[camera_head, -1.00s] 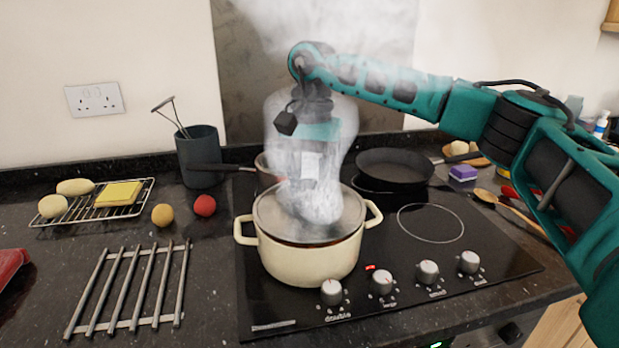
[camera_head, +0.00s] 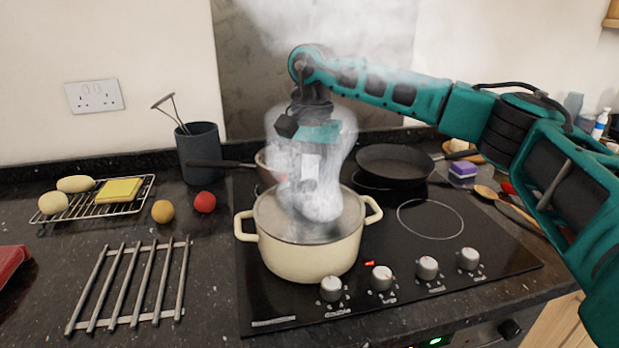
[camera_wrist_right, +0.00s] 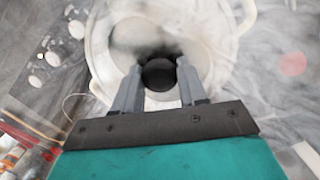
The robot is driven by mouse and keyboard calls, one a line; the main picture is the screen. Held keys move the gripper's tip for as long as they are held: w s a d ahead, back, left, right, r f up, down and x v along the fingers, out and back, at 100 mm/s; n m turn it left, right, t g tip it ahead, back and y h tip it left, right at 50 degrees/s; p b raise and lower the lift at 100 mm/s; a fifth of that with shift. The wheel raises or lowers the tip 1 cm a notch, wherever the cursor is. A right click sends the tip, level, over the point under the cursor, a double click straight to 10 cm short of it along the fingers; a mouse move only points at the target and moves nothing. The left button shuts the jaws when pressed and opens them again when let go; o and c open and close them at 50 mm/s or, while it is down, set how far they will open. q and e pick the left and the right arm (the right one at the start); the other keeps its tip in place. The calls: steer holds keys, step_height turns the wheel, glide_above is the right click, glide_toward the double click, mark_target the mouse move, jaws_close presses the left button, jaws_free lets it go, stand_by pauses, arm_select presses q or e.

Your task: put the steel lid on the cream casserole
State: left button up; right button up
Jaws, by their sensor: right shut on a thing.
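The cream casserole (camera_head: 312,263) stands on the front left of the hob, with a loop handle on each side. The steel lid (camera_head: 268,216) lies level across its top, and I see no gap at the front rim. My right gripper (camera_head: 316,205) comes down from above, partly veiled by steam. In the right wrist view, my right gripper (camera_wrist_right: 158,72) has its two fingers on either side of the lid's black knob (camera_wrist_right: 159,76), shut on it. The pale lid and casserole rim around it are blurred by steam. My left gripper is not in view.
Steam rises over the casserole. A saucepan (camera_head: 264,162) and a dark frying pan (camera_head: 395,160) stand behind it. A bar trivet (camera_head: 130,285) lies at left, near a wire rack (camera_head: 140,192) and a red ball (camera_head: 205,202). The right front cooking ring (camera_head: 431,221) is bare.

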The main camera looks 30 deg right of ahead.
steer(key=o, duration=1.8)
steer(key=shift+c, duration=0.2)
steer(key=shift+r, duration=0.1)
step_height(320, 180, up, 4)
steer(key=p, duration=0.3)
steer(key=shift+r, duration=1.4)
steer(key=shift+s+f, duration=0.1)
